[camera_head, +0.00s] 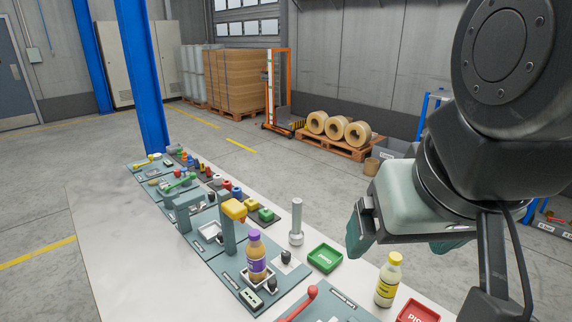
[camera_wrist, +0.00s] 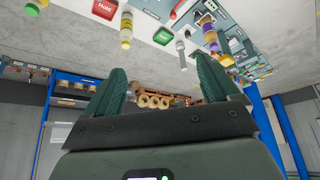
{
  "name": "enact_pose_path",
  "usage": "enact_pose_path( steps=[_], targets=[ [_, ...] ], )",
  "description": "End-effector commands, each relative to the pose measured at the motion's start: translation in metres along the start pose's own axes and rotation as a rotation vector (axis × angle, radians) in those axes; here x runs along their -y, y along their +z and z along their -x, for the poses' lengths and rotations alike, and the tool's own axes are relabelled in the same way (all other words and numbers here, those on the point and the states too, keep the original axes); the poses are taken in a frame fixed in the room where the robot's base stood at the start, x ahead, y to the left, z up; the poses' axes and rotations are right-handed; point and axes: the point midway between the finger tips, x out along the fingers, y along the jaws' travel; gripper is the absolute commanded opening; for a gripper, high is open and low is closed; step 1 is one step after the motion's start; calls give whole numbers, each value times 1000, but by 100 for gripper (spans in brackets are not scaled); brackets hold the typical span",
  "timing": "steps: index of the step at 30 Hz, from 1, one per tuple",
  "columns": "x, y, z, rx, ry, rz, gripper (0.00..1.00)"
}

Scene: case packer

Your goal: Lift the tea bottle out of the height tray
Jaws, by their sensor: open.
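A bottle with a purple cap, purple label and brown contents, which I take as the tea bottle (camera_head: 257,258), stands upright in a small white tray (camera_head: 268,278) at the height station. The bottle also shows near the top of the wrist view (camera_wrist: 209,32). My gripper (camera_head: 402,246) is open and empty, raised in the air to the right of the bottle and well apart from it. Its two green fingers are spread in the wrist view (camera_wrist: 160,68), with nothing between them.
A yellow-capped bottle (camera_head: 388,282) stands on the bench, right of a green tray (camera_head: 324,258) and left of a red tray (camera_head: 417,312). The bench's left side is clear.

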Motion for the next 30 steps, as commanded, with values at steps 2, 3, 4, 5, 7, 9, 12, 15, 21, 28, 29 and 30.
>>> enact_pose_path(
  steps=[2, 3, 4, 5, 7, 9, 12, 15, 21, 28, 29, 30],
  targets=[
    [0, 0, 0, 0, 0, 0, 88],
    [0, 0, 0, 0, 0, 0, 88],
    [0, 0, 0, 0, 0, 0, 88],
    [0, 0, 0, 0, 0, 0, 88],
    [0, -1, 0, 2, 0, 4, 88],
    [1, -8, -1, 11, -2, 22, 88],
    [6, -29, -5, 39, -8, 83, 88],
    [14, -63, -16, 84, -20, 186, 88],
    [44, -134, -59, 174, -61, 429, 88],
    [91, -194, -143, 274, -130, 702, 88],
    [98, -199, -156, 286, -141, 737, 88],
    [108, -205, -174, 301, -155, 783, 88]
  ],
)
